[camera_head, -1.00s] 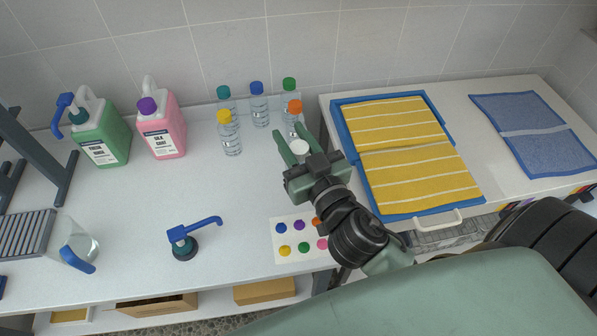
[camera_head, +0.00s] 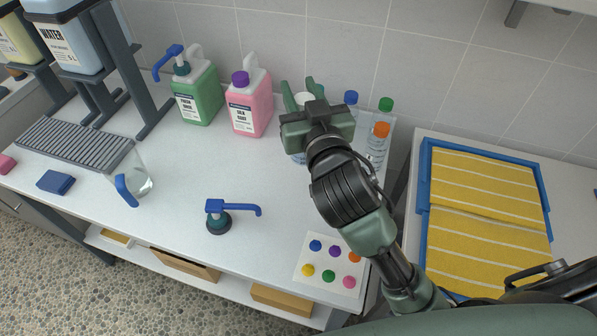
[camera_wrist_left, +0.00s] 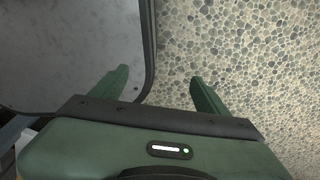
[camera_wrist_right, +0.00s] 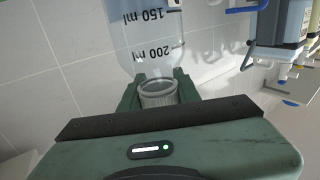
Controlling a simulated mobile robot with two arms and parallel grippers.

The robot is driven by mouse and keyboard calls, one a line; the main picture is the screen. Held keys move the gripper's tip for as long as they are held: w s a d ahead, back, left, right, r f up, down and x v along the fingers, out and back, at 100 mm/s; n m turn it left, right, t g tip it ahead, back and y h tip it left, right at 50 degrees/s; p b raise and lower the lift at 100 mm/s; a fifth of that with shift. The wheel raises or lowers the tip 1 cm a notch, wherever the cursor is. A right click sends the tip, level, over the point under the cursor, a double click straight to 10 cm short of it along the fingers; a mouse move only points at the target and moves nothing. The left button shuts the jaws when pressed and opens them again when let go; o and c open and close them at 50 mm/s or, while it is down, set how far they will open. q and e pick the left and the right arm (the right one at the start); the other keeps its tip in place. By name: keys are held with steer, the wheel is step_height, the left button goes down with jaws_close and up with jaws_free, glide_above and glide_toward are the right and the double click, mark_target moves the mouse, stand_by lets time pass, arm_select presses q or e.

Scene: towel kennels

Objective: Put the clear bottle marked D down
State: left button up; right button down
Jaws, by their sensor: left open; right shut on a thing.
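My right gripper (camera_head: 301,92) is shut around the neck of a clear bottle with a whitish top (camera_head: 303,100), at the back of the white counter. In the right wrist view, the bottle (camera_wrist_right: 150,40) shows 150 ml and 200 ml marks, with its neck between the fingers (camera_wrist_right: 160,85). The letter D is not visible. My gripper and arm hide most of the bottle in the head view, so I cannot tell whether its base touches the counter. My left gripper (camera_wrist_left: 160,80) is open and empty in the left wrist view, and out of the head view.
Blue-capped (camera_head: 350,98), green-capped (camera_head: 385,105) and orange-capped (camera_head: 378,145) bottles stand right of my right gripper. A pink jug (camera_head: 249,108) and green jug (camera_head: 195,95) stand left. A pump (camera_head: 219,220) and dot card (camera_head: 329,265) lie nearer. The counter's middle (camera_head: 190,165) is clear.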

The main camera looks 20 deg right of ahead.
arm_select(q)
steer(key=f+b, duration=0.3)
steer(key=shift+w+f, duration=0.1)
steer(key=shift+w, duration=0.2)
arm_select(e)
step_height(320, 180, down, 17)
arm_select(q)
steer(key=shift+a, duration=0.1)
arm_select(e)
steer(key=shift+r, duration=0.1)
arm_select(q)
steer(key=shift+f, duration=0.1)
arm_select(e)
steer(key=shift+f, duration=0.25)
steer(key=c, duration=1)
jaws_free()
steer(key=shift+r, duration=0.1)
arm_select(q)
steer(key=shift+a, duration=0.1)
arm_select(e)
steer(key=shift+r, duration=0.1)
